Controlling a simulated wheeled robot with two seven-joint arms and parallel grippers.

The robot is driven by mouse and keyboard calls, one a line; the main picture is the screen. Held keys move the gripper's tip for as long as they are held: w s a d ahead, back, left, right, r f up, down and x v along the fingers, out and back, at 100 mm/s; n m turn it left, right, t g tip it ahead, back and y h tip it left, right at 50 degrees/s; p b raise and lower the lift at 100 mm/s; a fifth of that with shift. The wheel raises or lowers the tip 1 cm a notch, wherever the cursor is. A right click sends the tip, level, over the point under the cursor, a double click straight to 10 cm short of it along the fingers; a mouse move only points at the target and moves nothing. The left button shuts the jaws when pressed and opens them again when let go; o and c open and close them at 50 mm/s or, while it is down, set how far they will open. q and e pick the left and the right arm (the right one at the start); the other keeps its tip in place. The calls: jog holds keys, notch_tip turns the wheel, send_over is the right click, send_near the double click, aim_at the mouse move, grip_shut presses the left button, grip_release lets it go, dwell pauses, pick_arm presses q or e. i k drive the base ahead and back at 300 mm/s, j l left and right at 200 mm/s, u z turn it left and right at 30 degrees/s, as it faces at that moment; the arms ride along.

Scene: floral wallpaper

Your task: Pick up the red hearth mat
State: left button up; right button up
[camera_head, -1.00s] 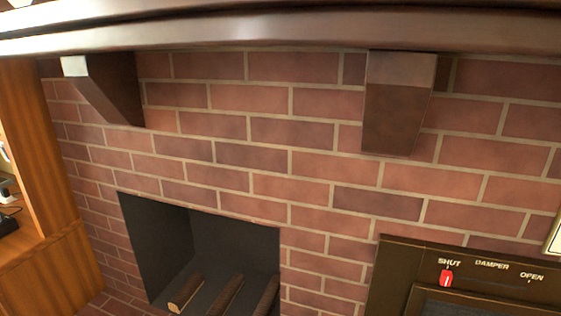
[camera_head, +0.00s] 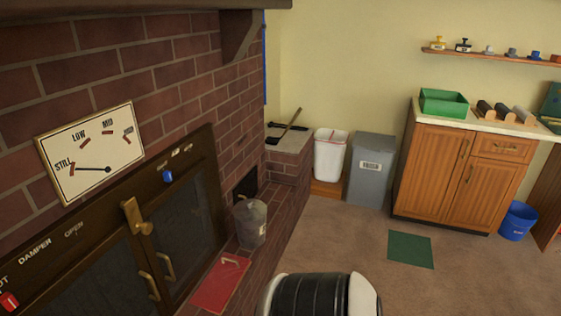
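The red hearth mat (camera_head: 214,290) lies flat on the brick hearth, in front of the dark stove doors, at the lower middle-left of the head view. A thin pale-and-red hooked shape shows at its far end; I cannot tell what it is. The mat's near edge reaches close to the bottom of the picture. Neither of my grippers is in view.
A grey metal bucket (camera_head: 250,222) stands on the hearth just beyond the mat. The stove (camera_head: 110,250) with brass handles rises on the left. A green mat (camera_head: 411,250) lies on open carpet. A grey bin (camera_head: 371,172) and wooden cabinet (camera_head: 465,175) stand farther back.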

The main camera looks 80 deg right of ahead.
aim_at(215, 290)
jog(key=z, duration=1.95)
jog(key=i+l, duration=0.45)
jog(key=i+l+u, duration=0.05)
jog(key=l, duration=0.05)
